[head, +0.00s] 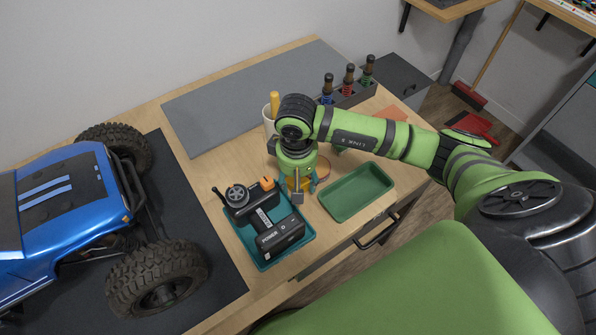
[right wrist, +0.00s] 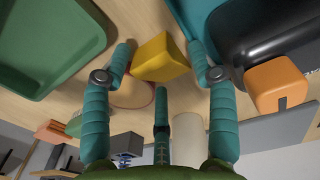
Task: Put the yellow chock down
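The yellow chock (right wrist: 162,58) is between the fingertips of my right gripper (right wrist: 162,52) in the right wrist view. The teal fingers lie against its two sides, and it sits tilted in that picture. In the head view my right gripper (head: 298,188) points down over the wooden table, between the green tray and the teal tray. There the chock shows only as a little yellow between the fingers. I cannot tell whether its underside touches the table. A thin red ring (right wrist: 135,105) on the table shows partly behind the left finger. My left gripper is not in view.
The empty green tray (head: 357,191) lies right of the gripper. The teal tray (head: 268,262) at left holds a black transmitter (head: 252,197) and a power pack (head: 280,234). A blue crawler (head: 60,215) stands on the dark mat. Screwdrivers stand in a rack (head: 352,94) behind.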

